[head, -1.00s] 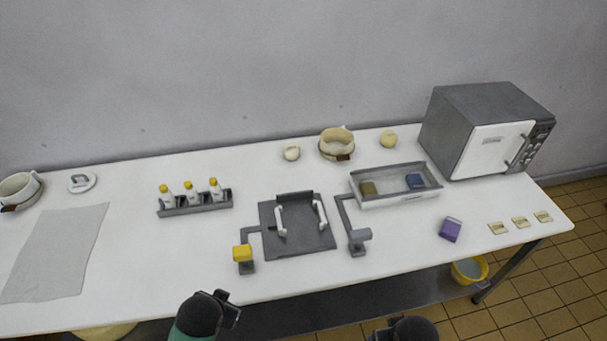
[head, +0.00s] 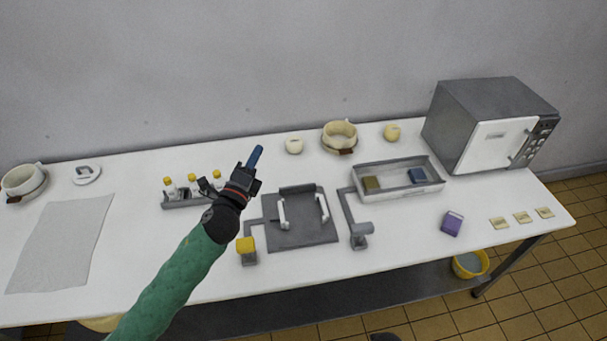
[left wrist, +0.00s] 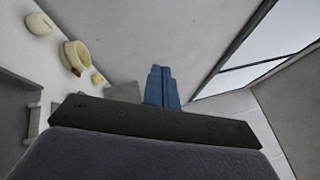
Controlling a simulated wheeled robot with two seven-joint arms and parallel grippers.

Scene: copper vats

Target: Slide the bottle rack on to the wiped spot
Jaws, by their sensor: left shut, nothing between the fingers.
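The bottle rack (head: 180,204) is a grey tray holding several white bottles with yellow caps, upright, left of the middle of the table. My left gripper (head: 255,157) has blue fingers, shut and empty. It reaches over the table, right of the rack, and its wrist hides the rack's right end. In the left wrist view the fingers (left wrist: 161,86) are together. A flat pale grey patch (head: 60,245) lies on the table to the left; I cannot tell if it is a cloth or the wiped spot. My right gripper is not in view.
Right of the rack is a grey plate with white handles (head: 300,232), with a yellow-topped post (head: 247,250) beside it. A grey tray (head: 400,190) and a microwave (head: 495,125) stand farther right. White table between patch and rack is clear.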

